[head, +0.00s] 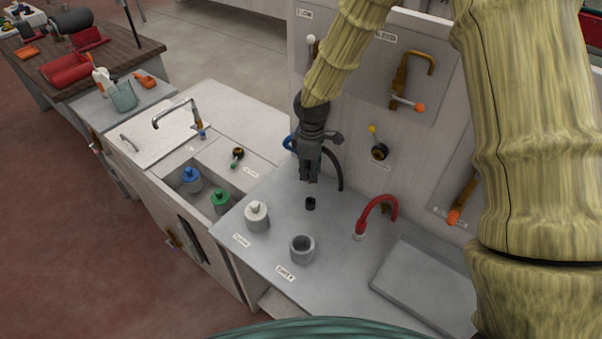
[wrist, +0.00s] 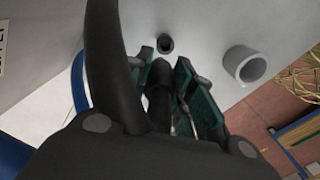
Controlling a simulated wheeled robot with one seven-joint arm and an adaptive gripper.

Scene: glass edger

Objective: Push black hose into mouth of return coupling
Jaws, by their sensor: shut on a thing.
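My gripper (head: 311,178) points down over the grey counter and is shut on the black hose (head: 334,168), which arcs up beside it on the right. In the wrist view the hose end (wrist: 160,80) sits between the green-padded fingers (wrist: 168,92). A small black round coupling (head: 310,203), which I take for the return coupling, stands on the counter just below my gripper. In the wrist view its dark open mouth (wrist: 165,43) shows just beyond the hose end. The hose end appears apart from the mouth; the exact height between them is hard to judge.
A grey open cup (head: 302,249) and a white-capped container (head: 257,217) stand in front of the coupling. A red hose (head: 380,204) arcs to the right, near a flat grey slab (head: 420,284). A blue hose (wrist: 79,85) runs left of my gripper. The upright panel (head: 350,140) stands behind.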

